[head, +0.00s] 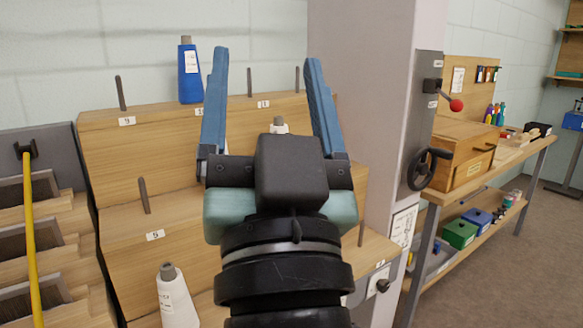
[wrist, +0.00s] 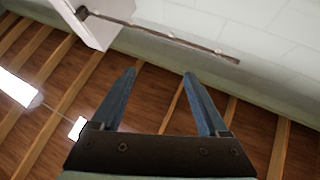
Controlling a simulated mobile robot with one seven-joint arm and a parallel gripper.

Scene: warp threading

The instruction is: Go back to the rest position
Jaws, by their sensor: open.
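My gripper (head: 268,100) is raised in the middle of the head view, with its two blue fingers spread wide and nothing between them. It also shows open and empty in the wrist view (wrist: 159,85), against the wooden ceiling and the upper wall. Behind it in the head view stands a stepped wooden rack (head: 150,160) with upright pegs and number labels. A blue cone (head: 190,75) sits on the top step, left of the gripper. A white cone (head: 177,300) stands low at the front. Another pale cone (head: 279,126) is mostly hidden behind my gripper.
A grey column (head: 365,90) with a hand wheel (head: 428,168) and a red-knobbed lever (head: 455,105) stands right of the rack. Further right is a wooden workbench (head: 520,155) with boxes. A yellow pole (head: 31,240) stands at far left. Floor (head: 530,270) is clear at lower right.

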